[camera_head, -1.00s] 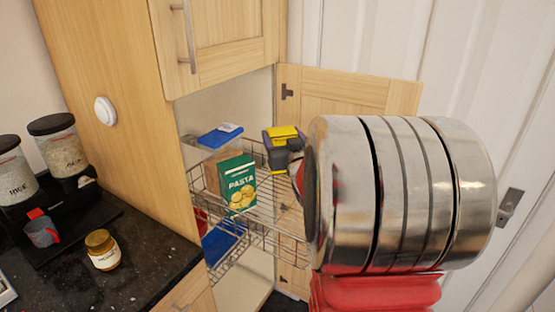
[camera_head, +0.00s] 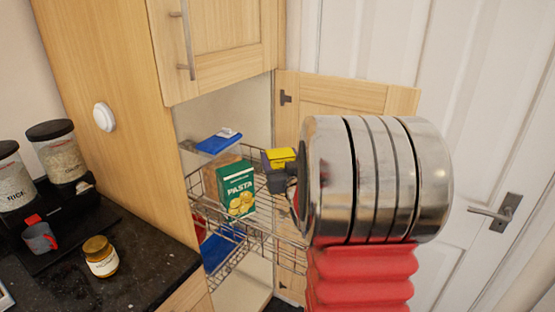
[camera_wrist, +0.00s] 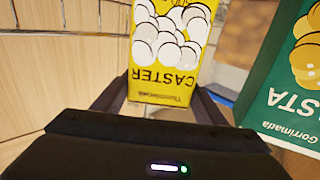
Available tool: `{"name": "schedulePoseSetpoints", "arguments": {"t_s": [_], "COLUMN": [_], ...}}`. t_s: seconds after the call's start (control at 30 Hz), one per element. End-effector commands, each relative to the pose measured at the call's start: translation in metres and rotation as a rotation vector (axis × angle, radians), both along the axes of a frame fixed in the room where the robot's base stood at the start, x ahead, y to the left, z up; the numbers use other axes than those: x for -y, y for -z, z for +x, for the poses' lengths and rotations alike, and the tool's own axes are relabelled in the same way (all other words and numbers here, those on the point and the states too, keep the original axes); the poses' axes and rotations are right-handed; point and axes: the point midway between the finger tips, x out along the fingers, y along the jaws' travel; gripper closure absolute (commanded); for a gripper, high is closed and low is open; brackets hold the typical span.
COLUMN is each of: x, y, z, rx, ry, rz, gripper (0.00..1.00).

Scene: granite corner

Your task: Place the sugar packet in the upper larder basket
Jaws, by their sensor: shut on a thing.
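The sugar packet is a yellow pack marked CASTER (camera_wrist: 170,50); its top shows in the head view (camera_head: 282,155). My gripper (camera_wrist: 158,98) is shut on it, with a dark finger on each side. In the head view my gripper (camera_head: 277,168) is at the right of the upper larder basket (camera_head: 268,233), a wire basket inside the open cupboard. The packet is right of the green pasta box and looks upright. Whether its base touches the basket floor is hidden by my gripper and arm.
The green pasta box (camera_head: 236,187) stands in the upper basket, close to the packet. A lower basket holds a blue item (camera_head: 219,250). The open cupboard door (camera_head: 335,95) is behind my arm. A jar (camera_head: 101,258) stands on the counter.

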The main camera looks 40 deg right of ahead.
Motion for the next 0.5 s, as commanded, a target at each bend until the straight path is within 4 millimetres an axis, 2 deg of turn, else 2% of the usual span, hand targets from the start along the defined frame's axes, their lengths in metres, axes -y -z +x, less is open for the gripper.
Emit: {"name": "schedulePoseSetpoints", "arguments": {"t_s": [0.5], "x": [0.0007], "y": [0.0052], "z": [-0.0001], "rx": [0.004], "ry": [0.001], "rz": [-0.002], "gripper": [0.93]}}
